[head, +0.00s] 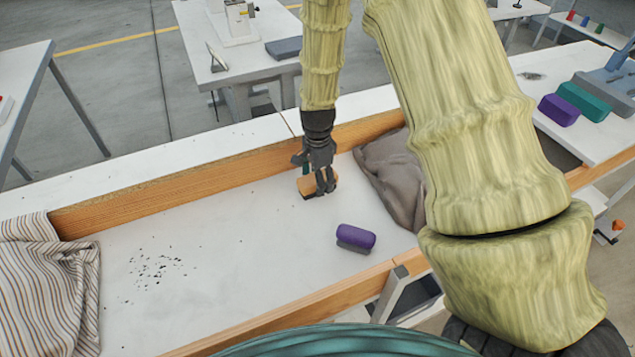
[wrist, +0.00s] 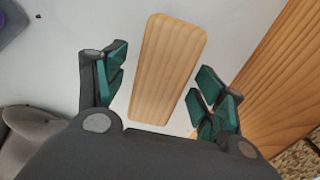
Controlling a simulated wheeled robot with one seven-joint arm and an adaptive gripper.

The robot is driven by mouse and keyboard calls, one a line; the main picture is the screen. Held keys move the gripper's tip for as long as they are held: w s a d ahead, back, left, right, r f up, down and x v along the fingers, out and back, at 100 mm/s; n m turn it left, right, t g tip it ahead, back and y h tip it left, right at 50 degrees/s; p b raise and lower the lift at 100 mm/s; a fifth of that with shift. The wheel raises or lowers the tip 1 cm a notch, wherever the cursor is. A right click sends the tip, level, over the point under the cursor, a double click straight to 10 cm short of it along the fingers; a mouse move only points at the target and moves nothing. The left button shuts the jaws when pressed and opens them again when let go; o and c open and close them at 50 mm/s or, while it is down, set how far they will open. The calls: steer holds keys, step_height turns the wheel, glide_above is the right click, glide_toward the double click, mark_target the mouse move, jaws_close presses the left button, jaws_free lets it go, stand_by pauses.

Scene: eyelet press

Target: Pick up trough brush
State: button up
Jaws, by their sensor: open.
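A small wooden-topped block with rounded corners, which looks like the trough brush (head: 305,184), lies on the white trough floor (head: 215,235) near the back wooden wall. Its dark underside just shows in the head view. My gripper (head: 319,185) is right over it, fingers pointing down. In the wrist view the pale wooden top (wrist: 168,70) lies between the two teal-padded fingers (wrist: 162,85). A gap shows on both sides, so the gripper is open and holds nothing. Part of the brush is hidden behind the fingers in the head view.
A purple block with a grey base (head: 356,236) lies on the trough floor nearer the front wall. A grey-brown cloth (head: 393,175) is bunched to the right, a striped cloth (head: 45,280) at the left. Dark specks (head: 155,272) are scattered at left. The wooden walls (head: 165,187) bound the trough.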

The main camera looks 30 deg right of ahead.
steer(key=shift+c, duration=0.4)
steer(key=c, duration=1.1)
step_height(320, 180, up, 10)
steer(key=shift+f, duration=0.1)
